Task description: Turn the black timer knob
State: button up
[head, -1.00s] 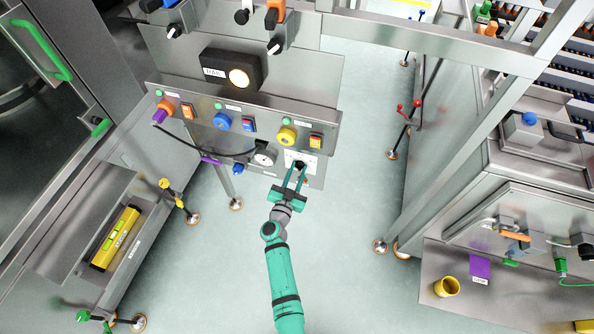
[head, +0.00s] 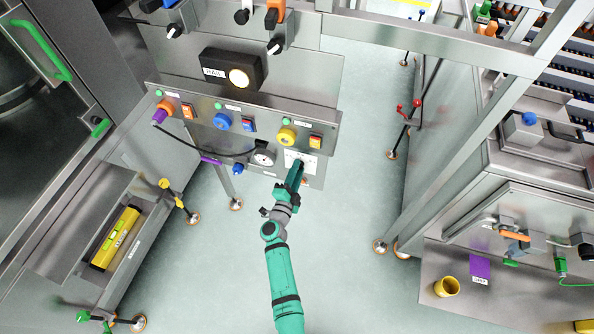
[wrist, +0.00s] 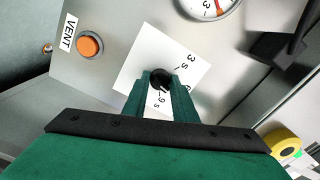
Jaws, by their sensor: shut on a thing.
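The black timer knob (wrist: 159,76) sits on a white scale card (wrist: 195,75) on the grey metal panel in the wrist view. My gripper (wrist: 160,88) is shut on the knob, with one teal finger on each side of it. The card's printed marks show "3 s" and "9 s", and part of it is hidden behind the fingers. In the head view my gripper (head: 298,172) is at the card's lower part, seen nearly edge-on, and the knob is mostly hidden there.
An orange VENT button (wrist: 89,46) and a round gauge (head: 264,157) are close by on the panel. Above it, a sloped console carries a yellow knob (head: 286,137), a blue knob (head: 222,121) and coloured switches. The floor below the panel is clear.

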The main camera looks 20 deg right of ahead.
jog(key=shift+f+m, duration=0.1)
jog(key=shift+m, duration=4.7)
jog(key=o, duration=1)
jog(key=v, duration=1.1)
